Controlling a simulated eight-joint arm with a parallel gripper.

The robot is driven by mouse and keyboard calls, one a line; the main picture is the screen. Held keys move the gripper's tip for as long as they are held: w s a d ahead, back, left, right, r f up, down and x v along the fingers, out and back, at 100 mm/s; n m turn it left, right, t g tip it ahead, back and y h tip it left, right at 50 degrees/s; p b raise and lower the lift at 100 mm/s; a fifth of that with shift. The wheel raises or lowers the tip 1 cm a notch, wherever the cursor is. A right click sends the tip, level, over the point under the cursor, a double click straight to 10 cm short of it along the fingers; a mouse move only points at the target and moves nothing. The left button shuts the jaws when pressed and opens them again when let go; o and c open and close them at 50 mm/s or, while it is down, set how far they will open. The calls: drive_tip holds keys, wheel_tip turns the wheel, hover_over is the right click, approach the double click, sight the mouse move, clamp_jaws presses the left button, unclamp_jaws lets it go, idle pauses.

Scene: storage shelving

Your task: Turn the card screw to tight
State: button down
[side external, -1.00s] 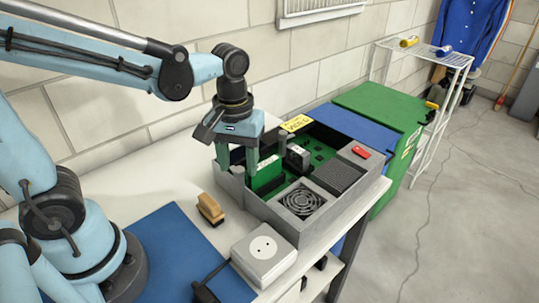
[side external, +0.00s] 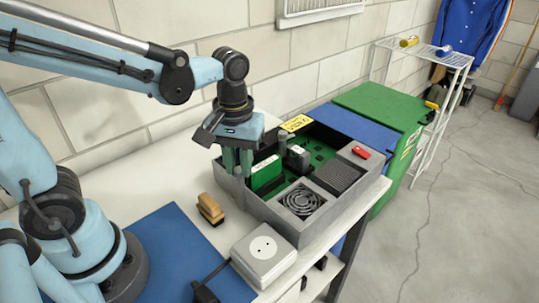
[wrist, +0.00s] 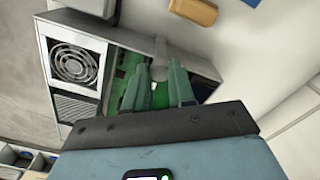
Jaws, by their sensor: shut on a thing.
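The grey computer case (side external: 285,222) lies open on the white bench, with a green card (side external: 267,173) standing upright in it near its left end. My gripper (side external: 237,172) points down at the case's left end, just left of the card. In the wrist view my gripper (wrist: 160,88) has its two green fingers on either side of a pale round knob, the card screw (wrist: 159,74). The fingers are shut on this screw. In the side view the fingers mostly hide the screw. Whether it is tight cannot be seen.
A dark block (side external: 298,158) stands in the case right of the card, with a round fan grille (side external: 303,203) in front. A wooden-backed brush (side external: 210,208) and a white socket box (side external: 263,254) sit on the bench nearby. A red piece (side external: 361,153) lies on the case.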

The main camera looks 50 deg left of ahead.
drive_tip(key=shift+m, duration=0.3)
drive_tip(key=m, duration=0.7)
drive_tip(key=shift+m, duration=0.3)
drive_tip(key=m, duration=0.3)
drive_tip(key=shift+m, duration=2.1)
drive_tip(key=c, duration=0.9)
unclamp_jaws()
drive_tip(key=shift+c, duration=0.2)
